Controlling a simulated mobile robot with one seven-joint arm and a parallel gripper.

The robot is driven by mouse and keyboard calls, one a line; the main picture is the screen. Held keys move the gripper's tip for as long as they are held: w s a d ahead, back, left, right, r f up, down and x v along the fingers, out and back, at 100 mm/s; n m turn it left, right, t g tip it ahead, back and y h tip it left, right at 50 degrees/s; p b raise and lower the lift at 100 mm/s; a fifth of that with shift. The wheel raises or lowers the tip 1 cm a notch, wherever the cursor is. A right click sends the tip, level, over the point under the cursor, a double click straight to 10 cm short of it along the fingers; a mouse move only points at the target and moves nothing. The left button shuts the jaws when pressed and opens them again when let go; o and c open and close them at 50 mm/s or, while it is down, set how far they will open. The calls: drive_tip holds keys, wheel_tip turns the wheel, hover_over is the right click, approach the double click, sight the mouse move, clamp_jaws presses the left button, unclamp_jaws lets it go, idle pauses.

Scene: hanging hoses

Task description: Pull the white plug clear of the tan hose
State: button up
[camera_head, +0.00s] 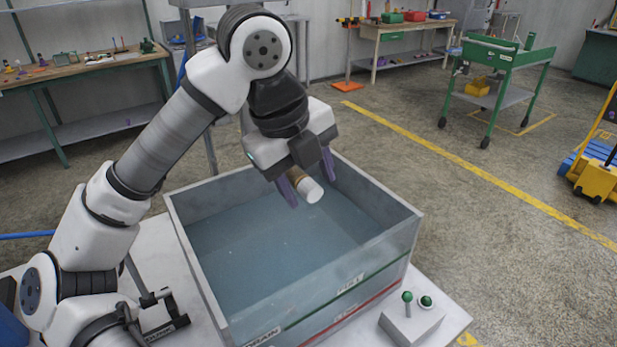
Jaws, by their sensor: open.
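The white plug (311,191) hangs over the grey tank, its round end facing toward the lower right. A small tan and brown part of the tan hose (295,174) shows just behind the plug, and the two appear joined. The rest of the hose is mostly hidden by my arm and gripper. My gripper (307,182) is open, with one purple finger to the left of the plug and one to its upper right. I cannot tell whether either finger touches the plug or hose.
The grey tank (413,237) has raised walls around a blue-grey inside and stands on a pale table. A control box with green knobs (411,322) sits at its front right. A black clamp-like fixture (160,312) is at its left. Open floor lies to the right.

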drive_tip(key=shift+d+f, duration=0.15)
drive_tip(key=shift+f, duration=0.3)
drive_tip(key=c, duration=1.1)
drive_tip(key=shift+o, duration=0.2)
drive_tip(key=shift+s+d, duration=0.4)
drive_tip(key=shift+s, duration=0.2)
drive_tip(key=shift+s+d+b, duration=0.35)
drive_tip(key=shift+s+d, duration=0.25)
drive_tip(key=shift+s, duration=0.3)
drive_tip(key=shift+s+d+b, duration=0.35)
drive_tip(key=shift+s+d, duration=0.25)
drive_tip(key=shift+s, duration=0.25)
drive_tip(key=r, duration=0.1)
drive_tip(key=s+d+r+p, duration=0.1)
drive_tip(key=s+r, duration=0.1)
drive_tip(key=shift+s+d, duration=0.25)
drive_tip(key=shift+d, duration=0.05)
